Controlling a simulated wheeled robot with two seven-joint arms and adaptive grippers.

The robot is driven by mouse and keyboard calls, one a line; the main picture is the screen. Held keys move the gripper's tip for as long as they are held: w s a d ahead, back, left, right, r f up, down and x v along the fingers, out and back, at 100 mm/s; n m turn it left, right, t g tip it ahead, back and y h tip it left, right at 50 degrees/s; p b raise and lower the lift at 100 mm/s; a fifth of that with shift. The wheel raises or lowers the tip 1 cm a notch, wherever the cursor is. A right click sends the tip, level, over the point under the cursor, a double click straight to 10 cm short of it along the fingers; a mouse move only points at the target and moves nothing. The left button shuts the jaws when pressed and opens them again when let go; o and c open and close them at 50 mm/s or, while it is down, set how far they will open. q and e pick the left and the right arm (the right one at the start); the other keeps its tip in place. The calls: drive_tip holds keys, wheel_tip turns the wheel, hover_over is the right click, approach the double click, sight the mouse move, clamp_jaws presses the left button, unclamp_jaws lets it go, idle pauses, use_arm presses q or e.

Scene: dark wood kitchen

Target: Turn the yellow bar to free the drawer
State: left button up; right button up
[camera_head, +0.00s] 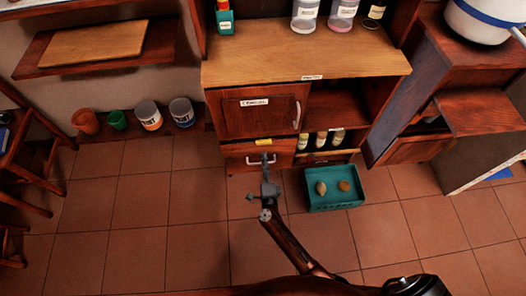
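The yellow bar (264,142) is a small piece lying horizontally at the top edge of a low drawer (237,151) in the wooden cabinet. The drawer front has a pale handle (250,161). My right gripper (265,162) reaches up from the lower right and overlaps the drawer front, just below the yellow bar and at the handle. I cannot tell whether it touches the handle, or whether its fingers are open or shut. It covers part of the drawer front. My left gripper is not in view.
Above the drawer is a labelled cabinet door (250,118) with a vertical handle. Several small bottles (320,139) stand on the shelf to its right. A teal crate (335,205) with two roundish items sits on the tiled floor. Pots and cans (148,116) stand at left.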

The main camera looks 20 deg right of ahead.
drive_tip(key=v, duration=0.4)
drive_tip(key=shift+s+a, duration=0.1)
drive_tip(key=shift+s, duration=0.2)
idle(0.3)
